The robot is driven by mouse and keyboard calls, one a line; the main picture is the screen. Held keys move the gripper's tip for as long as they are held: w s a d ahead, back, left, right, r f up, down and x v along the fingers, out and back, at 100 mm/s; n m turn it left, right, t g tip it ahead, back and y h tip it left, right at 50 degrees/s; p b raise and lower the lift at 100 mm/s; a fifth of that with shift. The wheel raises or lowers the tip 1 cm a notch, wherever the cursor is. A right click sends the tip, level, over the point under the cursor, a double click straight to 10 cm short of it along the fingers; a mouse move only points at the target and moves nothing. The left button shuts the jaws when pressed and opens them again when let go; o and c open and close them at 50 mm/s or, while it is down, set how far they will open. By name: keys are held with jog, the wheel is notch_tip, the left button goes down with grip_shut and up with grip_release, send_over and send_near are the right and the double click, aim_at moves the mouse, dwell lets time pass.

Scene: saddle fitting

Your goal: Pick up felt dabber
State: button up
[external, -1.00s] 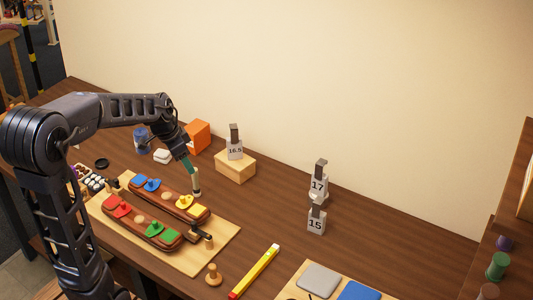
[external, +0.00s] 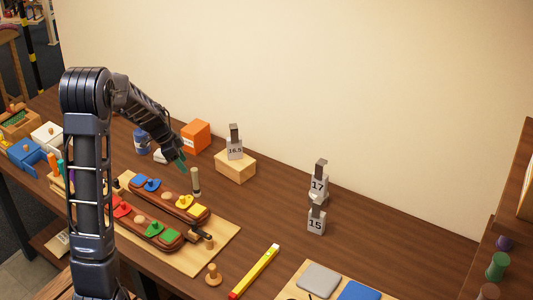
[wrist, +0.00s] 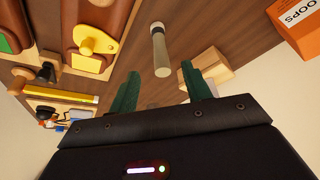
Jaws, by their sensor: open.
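The felt dabber appears to be the pale upright cylinder (external: 196,181) standing on the brown table beside the brown boards. In the wrist view the dabber (wrist: 160,50) shows a pale end and a dark band, beyond and between my fingers. My gripper (external: 183,162) is open and empty, above and to the left of the dabber in the external view. Its green fingers (wrist: 160,72) are spread apart in the wrist view, with a gap between them and the dabber.
Brown boards with coloured pieces (external: 160,232) lie on a wooden panel in front. An orange box (external: 196,136) and a wooden block (external: 236,167) bearing the 16.5 tag stand behind. A yellow level (external: 254,271) lies at front right. Bare table is right of the dabber.

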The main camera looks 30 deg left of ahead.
aim_at(195, 180)
jog(key=x, duration=1)
jog(key=shift+f, duration=0.1)
jog(key=shift+c, duration=0.2)
grip_shut()
